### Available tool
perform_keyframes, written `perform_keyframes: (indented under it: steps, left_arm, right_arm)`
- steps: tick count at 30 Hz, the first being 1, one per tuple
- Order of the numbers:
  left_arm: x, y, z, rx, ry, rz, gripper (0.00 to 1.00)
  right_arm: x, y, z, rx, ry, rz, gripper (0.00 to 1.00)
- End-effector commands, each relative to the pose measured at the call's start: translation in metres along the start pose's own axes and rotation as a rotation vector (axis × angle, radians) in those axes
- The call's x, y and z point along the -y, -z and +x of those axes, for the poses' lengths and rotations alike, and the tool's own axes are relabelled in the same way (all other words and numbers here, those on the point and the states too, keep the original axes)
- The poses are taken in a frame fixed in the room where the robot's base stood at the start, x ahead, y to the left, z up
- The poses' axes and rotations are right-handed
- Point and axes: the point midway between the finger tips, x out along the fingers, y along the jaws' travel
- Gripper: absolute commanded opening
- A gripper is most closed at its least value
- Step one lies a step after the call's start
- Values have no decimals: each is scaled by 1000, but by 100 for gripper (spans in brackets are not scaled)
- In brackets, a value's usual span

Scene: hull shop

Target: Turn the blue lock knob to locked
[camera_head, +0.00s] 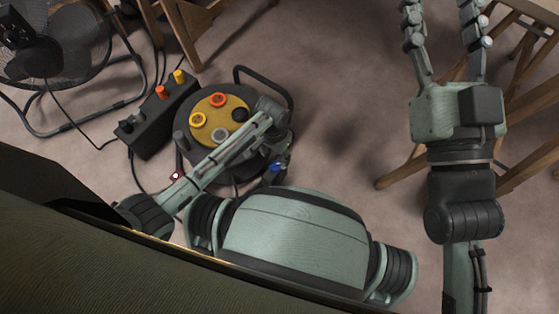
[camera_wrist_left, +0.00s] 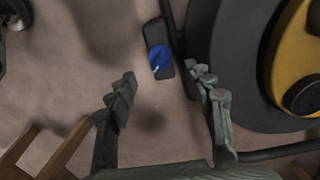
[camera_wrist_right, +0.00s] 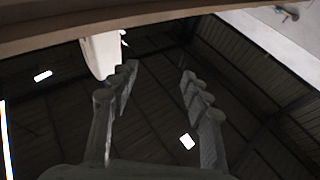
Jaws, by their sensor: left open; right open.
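The blue lock knob (camera_wrist_left: 160,60) sits on a small dark plate (camera_wrist_left: 158,35) beside a round dark drum (camera_wrist_left: 228,60). A pale mark on the knob points toward the lower left in the left wrist view. The knob shows in the head view as a small blue patch (camera_head: 277,167), partly hidden. My left gripper (camera_wrist_left: 163,78) is open and empty, its fingers on either side of the knob in that view, apparently without touching it. In the head view my left gripper (camera_head: 281,157) is small and partly hidden. My right gripper (camera_head: 442,10) is open and empty, away from the drum.
The drum's yellow disc (camera_head: 205,107) carries several coloured knobs, and a black tube handle (camera_head: 265,70) curves around its edge. A black button box (camera_head: 150,125), cables and a fan (camera_head: 50,45) lie left. A wooden trestle (camera_head: 520,165) stands right, near my right arm.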

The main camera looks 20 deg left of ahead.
Motion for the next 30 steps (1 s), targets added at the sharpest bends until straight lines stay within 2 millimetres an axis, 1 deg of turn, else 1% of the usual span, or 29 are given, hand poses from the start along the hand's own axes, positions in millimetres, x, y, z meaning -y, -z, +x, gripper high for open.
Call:
perform_keyframes:
  steps: [1,3,6,10,15,23,30]
  left_arm:
    - [0,0,10,1,0,0,52]
    - [0,0,23,1,0,0,52]
    - [0,0,39,0,1,1,52]
    - [0,0,54,-1,1,1,52]
    - [0,0,62,-2,0,1,52]
    - [0,0,62,-2,0,0,52]
    - [0,0,62,-2,0,0,22]
  right_arm:
    - [1,5,-1,-47,2,4,48]
    - [1,15,-2,-120,2,4,48]
    - [-2,30,-4,-219,-1,-2,48]
    - [-4,46,-8,-323,-3,-8,48]
    - [-5,56,-12,-388,-4,-12,48]
    - [-5,58,-12,-395,-4,-12,48]
    - [-5,57,-12,-394,-4,-12,48]
